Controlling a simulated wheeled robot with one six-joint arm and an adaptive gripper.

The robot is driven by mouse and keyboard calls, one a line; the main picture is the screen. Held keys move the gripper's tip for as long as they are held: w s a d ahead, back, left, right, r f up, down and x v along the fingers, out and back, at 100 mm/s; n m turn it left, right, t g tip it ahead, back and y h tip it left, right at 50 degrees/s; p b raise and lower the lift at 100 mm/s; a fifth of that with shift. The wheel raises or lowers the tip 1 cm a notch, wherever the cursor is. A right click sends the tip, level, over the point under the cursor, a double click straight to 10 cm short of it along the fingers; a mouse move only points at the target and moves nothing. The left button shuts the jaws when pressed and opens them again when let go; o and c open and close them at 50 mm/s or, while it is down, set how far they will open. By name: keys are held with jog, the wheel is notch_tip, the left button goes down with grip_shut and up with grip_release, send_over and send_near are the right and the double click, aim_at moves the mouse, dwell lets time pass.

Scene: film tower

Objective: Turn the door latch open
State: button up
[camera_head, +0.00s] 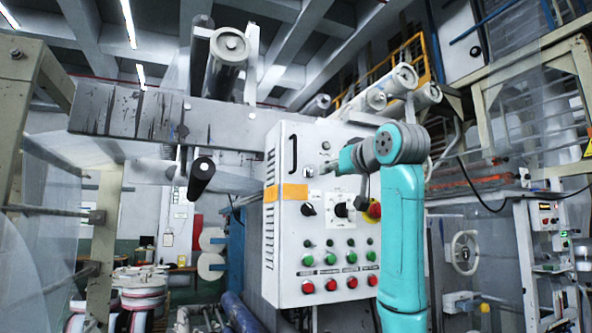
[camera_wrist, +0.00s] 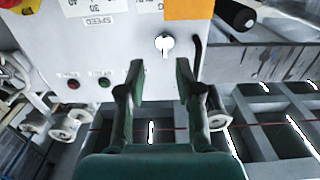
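The door latch (camera_head: 308,171) is a small light fitting on the front of a grey control cabinet (camera_head: 284,240), below and right of a black bar handle (camera_head: 293,153). In the wrist view, which is upside down, the latch (camera_wrist: 165,44) is a bright white round shape with a stem on the cabinet face. My gripper (camera_wrist: 159,70) is open and empty there, its two dark fingers apart with the latch seen just beyond and between the tips. In the head view my gripper (camera_head: 338,167) is right of the latch. I cannot tell whether it touches the cabinet.
An orange label (camera_head: 286,192), black knobs (camera_head: 308,210), a red-and-yellow stop button (camera_head: 374,210) and rows of green and red buttons (camera_head: 329,285) sit below the latch. A dark roller (camera_head: 202,170) sticks out left of the cabinet. Rollers (camera_head: 405,77) also stand above.

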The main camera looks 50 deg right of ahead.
aim_at(312, 169)
jog(key=x, duration=0.3)
jog(key=r+x, duration=0.1)
jog(key=x, duration=0.2)
jog(key=r+x, duration=0.1)
jog(key=x, duration=0.2)
jog(key=shift+w+a, duration=0.15)
jog(key=shift+w, duration=0.3)
grip_shut()
